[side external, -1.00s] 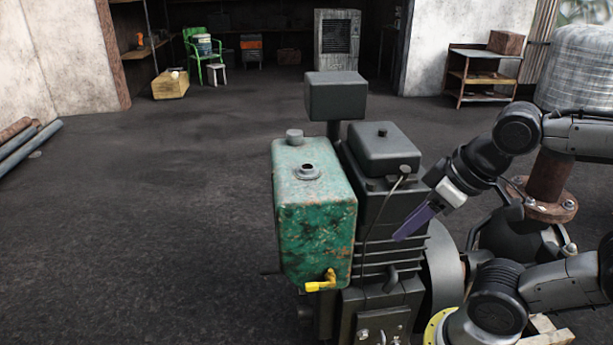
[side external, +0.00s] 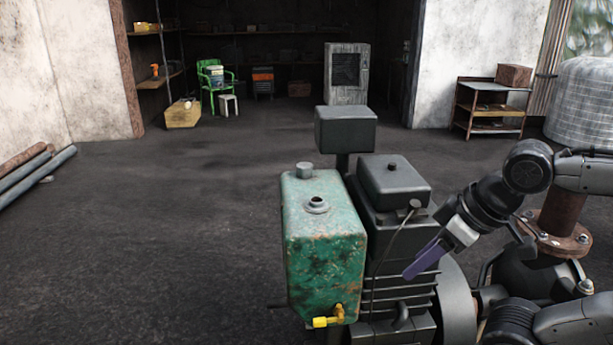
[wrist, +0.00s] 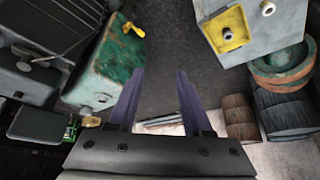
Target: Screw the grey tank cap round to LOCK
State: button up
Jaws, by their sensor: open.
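The green, worn tank (side external: 325,245) stands at the front left of the dark engine. A round open filler neck (side external: 317,205) sits on its top. A short grey cylinder, apparently the grey tank cap (side external: 305,170), sits apart from the neck at the far edge of the top; no LOCK mark is readable. In the wrist view the tank (wrist: 108,72) is left of my fingers, with the neck (wrist: 102,98) and probable cap (wrist: 91,121) near its lower end. My gripper (wrist: 160,72), with purple fingers, is open and empty. In the side view my gripper (side external: 408,275) is right of the tank, by the engine's fins.
The engine's black box (side external: 393,182) and raised dark box (side external: 345,130) stand beside and behind the tank. A thin cable (side external: 385,250) runs down the engine near my fingers. A yellow tap (side external: 330,318) juts from the tank's lower front.

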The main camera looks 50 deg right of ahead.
jog(key=o, duration=0.7)
